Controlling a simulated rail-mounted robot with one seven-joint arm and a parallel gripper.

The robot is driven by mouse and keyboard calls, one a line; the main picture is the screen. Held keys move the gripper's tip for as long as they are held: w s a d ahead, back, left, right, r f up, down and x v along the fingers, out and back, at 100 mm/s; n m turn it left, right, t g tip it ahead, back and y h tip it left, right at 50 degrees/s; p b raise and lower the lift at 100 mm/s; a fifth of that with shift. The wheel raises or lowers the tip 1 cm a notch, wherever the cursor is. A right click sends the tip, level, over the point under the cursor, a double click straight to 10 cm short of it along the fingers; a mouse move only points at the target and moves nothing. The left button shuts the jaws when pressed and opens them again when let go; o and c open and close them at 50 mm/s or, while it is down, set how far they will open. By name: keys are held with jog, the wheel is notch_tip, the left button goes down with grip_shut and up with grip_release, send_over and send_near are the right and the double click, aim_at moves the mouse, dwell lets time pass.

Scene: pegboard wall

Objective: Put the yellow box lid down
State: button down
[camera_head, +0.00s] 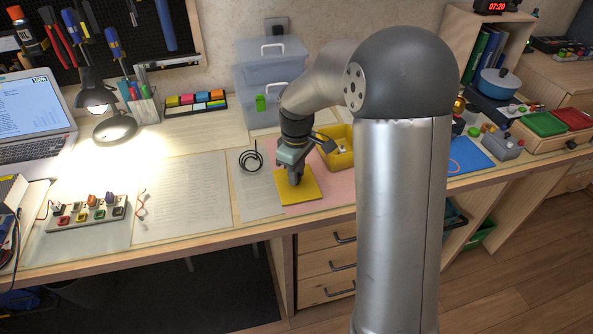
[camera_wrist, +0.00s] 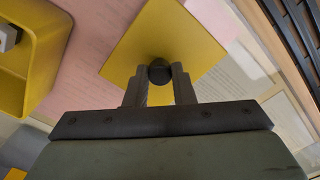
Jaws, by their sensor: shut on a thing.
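The yellow box lid (camera_head: 312,188) is a flat square with a dark round knob, lying low over the pink sheet near the desk's front edge. My gripper (camera_head: 295,178) points down over it. In the wrist view, my gripper (camera_wrist: 159,78) is shut on the knob of the lid (camera_wrist: 170,38), one finger on each side. I cannot tell whether the lid touches the sheet. The open yellow box (camera_head: 337,158) stands just behind and right of the lid; it also shows at the left in the wrist view (camera_wrist: 40,85), with a grey item inside.
A coiled black cable (camera_head: 251,159) lies left of the lid on a paper sheet. A clear plastic bin (camera_head: 268,80) stands behind. The pink sheet (camera_head: 320,200) has bare room around the lid. A blue mat (camera_head: 468,157) lies right of my arm.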

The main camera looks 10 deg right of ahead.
jog(key=c, duration=1.2)
grip_release()
jog(key=shift+c, duration=0.2)
notch_tip(320, 180, up, 12)
jog(key=p, duration=0.2)
jog(key=s+f+m, duration=0.3)
jog(key=s+m, duration=0.1)
jog(key=s, duration=0.9)
jog(key=s+f+m, duration=0.3)
jog(key=s+m, duration=0.2)
jog(key=s, duration=0.8)
jog(key=shift+s+d+f, duration=0.15)
jog(key=shift+d+f, duration=0.05)
